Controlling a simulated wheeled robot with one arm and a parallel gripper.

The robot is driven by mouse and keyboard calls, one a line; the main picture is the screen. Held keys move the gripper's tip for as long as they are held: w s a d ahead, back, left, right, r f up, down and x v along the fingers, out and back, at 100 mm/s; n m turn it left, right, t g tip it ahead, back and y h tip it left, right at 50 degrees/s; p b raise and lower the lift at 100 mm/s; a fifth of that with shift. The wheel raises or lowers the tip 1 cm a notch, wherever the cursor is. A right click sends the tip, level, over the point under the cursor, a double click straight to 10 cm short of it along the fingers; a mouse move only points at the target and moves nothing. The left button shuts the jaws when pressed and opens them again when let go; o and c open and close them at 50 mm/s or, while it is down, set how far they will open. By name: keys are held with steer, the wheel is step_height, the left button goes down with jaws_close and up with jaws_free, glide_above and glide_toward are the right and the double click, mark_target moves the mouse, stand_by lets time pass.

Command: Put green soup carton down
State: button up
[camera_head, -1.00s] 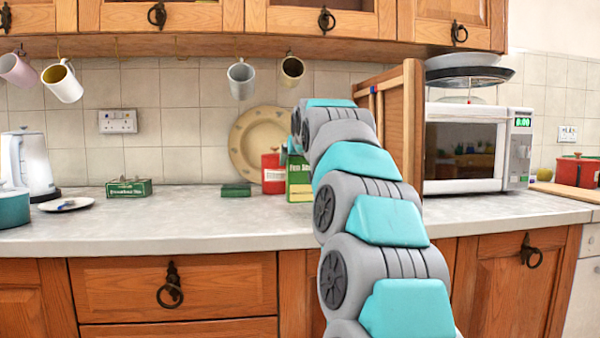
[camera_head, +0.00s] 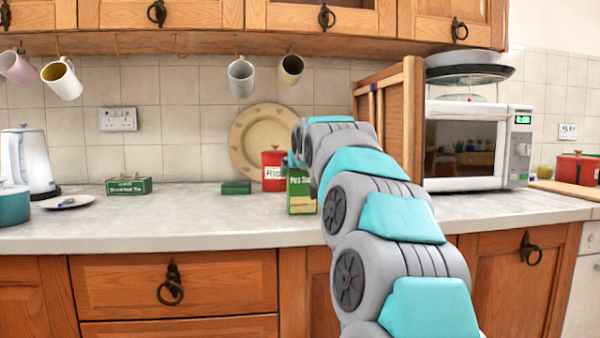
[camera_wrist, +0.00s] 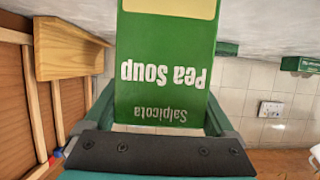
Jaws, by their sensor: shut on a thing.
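The green soup carton (camera_head: 301,196) is partly behind my arm in the head view, over the counter in front of the red tin. It looks upright, with its base low at the worktop; I cannot tell whether it touches. In the wrist view the green carton (camera_wrist: 165,65) fills the middle, its "Pea Soup" lettering upside down. My gripper (camera_wrist: 160,105) is shut on it, with a teal finger along each side. In the head view my arm hides most of the gripper.
The counter (camera_head: 190,220) is clear in front and to the left. A red tin (camera_head: 273,170), a small green box (camera_head: 236,187) and a green tea box (camera_head: 128,186) stand behind or left. A wooden rack (camera_head: 402,120) and microwave (camera_head: 475,150) are right.

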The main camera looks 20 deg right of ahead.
steer(key=o, duration=1.2)
steer(key=v, duration=1.2)
steer(key=shift+b, duration=0.35)
steer(key=shift+r, duration=0.1)
